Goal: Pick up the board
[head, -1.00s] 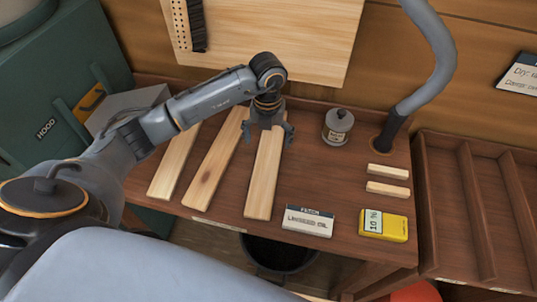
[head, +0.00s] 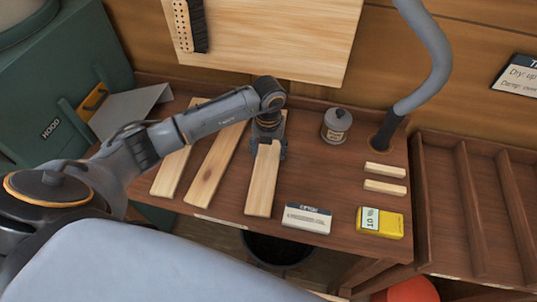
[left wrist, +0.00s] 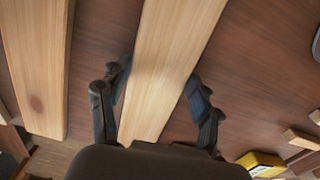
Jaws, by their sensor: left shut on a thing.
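Three pale wooden boards lie side by side on the brown bench. My left gripper (head: 267,150) has come down over the rightmost board (head: 262,185), its fingers on either side of the board's far part. In the left wrist view this board (left wrist: 170,60) runs between the two fingers, and the gripper is shut on it. The board appears to lie on the bench still; any gap beneath it cannot be seen. The middle board (head: 212,172) and the left board (head: 172,172) lie to the left. My right gripper is not in view.
A label card (head: 306,218) and a yellow box (head: 380,222) stand near the bench's front edge. Two small wood strips (head: 385,178) and a lidded grey jar (head: 336,125) are to the right. A grey hose (head: 425,75) rises behind them. A divided tray (head: 440,200) stands at right.

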